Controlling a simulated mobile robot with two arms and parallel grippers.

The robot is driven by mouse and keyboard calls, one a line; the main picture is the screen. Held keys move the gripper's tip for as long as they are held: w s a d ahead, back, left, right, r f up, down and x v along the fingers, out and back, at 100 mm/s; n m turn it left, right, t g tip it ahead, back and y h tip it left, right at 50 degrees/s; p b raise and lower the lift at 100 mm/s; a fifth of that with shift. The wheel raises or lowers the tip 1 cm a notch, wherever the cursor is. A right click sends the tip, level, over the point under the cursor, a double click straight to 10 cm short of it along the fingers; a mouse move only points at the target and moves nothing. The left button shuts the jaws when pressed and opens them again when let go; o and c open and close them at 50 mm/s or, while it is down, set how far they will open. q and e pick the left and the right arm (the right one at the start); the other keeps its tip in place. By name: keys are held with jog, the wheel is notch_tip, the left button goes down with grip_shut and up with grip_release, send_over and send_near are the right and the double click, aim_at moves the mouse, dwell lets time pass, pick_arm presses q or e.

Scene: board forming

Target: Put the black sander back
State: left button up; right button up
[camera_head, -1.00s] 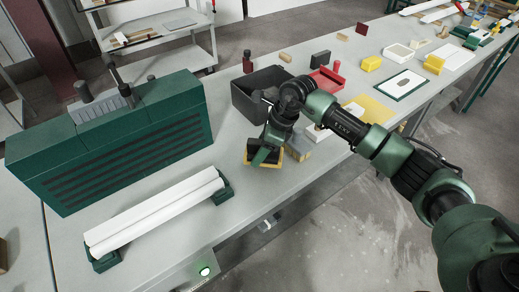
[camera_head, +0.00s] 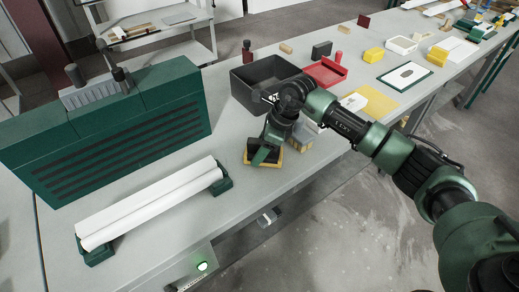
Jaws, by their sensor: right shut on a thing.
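The black sander (camera_head: 262,161), a dark block with a yellow-edged base, is low over the grey bench in front of the black bin. My right gripper (camera_head: 267,149) is shut on it from above and hides much of its top. I cannot tell whether its base touches the bench. My left gripper is not in view.
The open black bin (camera_head: 243,100) stands just behind my right gripper. A grey and yellowish block (camera_head: 303,141) is close to its right. A red tray (camera_head: 326,72) lies farther back. A white roll (camera_head: 150,203) on green supports and a green cabinet (camera_head: 110,135) stand left.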

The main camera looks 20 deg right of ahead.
jog(key=shift+f, duration=0.2)
jog(key=o, duration=2)
jog(key=b+v, duration=0.2)
jog(key=v, duration=0.4)
jog(key=shift+d+r, duration=0.15)
jog(key=shift+r, duration=0.1)
jog(key=shift+s+d+r, duration=0.15)
jog(key=shift+r, duration=0.45)
jog(key=shift+d+f, duration=0.1)
